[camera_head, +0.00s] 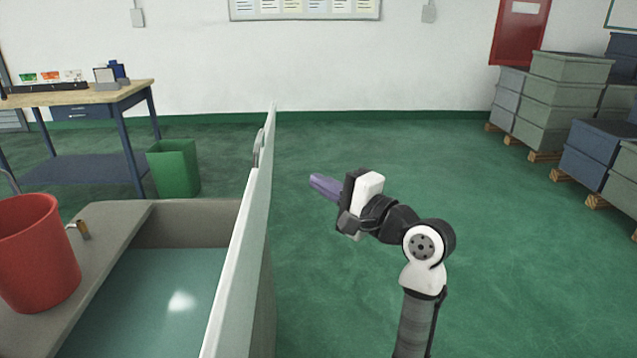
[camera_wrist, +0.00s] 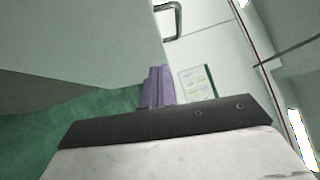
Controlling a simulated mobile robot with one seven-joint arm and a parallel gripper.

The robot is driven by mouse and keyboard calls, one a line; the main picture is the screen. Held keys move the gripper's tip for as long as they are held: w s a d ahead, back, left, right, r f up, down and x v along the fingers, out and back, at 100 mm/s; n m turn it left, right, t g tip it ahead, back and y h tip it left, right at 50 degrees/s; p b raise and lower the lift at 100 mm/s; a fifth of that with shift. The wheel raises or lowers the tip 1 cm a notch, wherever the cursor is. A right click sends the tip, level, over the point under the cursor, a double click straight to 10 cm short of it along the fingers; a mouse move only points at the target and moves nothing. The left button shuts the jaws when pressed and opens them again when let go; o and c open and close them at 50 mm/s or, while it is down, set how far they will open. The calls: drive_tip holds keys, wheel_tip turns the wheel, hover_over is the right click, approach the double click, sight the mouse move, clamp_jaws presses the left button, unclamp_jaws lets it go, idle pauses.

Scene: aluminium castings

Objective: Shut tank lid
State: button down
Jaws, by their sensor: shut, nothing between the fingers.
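The tank (camera_head: 190,209) is a grey-beige open basin with greenish liquid in it, at the lower left of the head view. Its lid (camera_head: 245,235) is a pale panel standing nearly upright along the tank's right side, seen almost edge-on. A handle (camera_head: 258,148) sits on the lid's left face near its far end. My gripper (camera_head: 318,183), with purple fingers, is to the right of the lid, apart from it, shut and empty. In the wrist view my fingers (camera_wrist: 157,88) show beside a large pale panel, likely the lid (camera_wrist: 80,40), with a metal handle (camera_wrist: 172,20) above.
A red bucket (camera_head: 38,250) stands on the tank's left rim near a small tap-like fitting (camera_head: 79,229). A green bin (camera_head: 174,168) and a workbench (camera_head: 95,95) are behind. Stacked grey crates (camera_head: 565,100) line the right. The green floor around my arm is clear.

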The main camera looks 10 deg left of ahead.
approach(262, 160)
drive_tip(key=w, duration=0.3)
drive_tip(key=a, duration=0.1)
drive_tip(key=a+p, duration=0.1)
drive_tip(key=s+a, duration=0.1)
drive_tip(key=shift+a+r, duration=0.35)
drive_tip(key=shift+a, duration=0.5)
drive_tip(key=shift+p, duration=0.3)
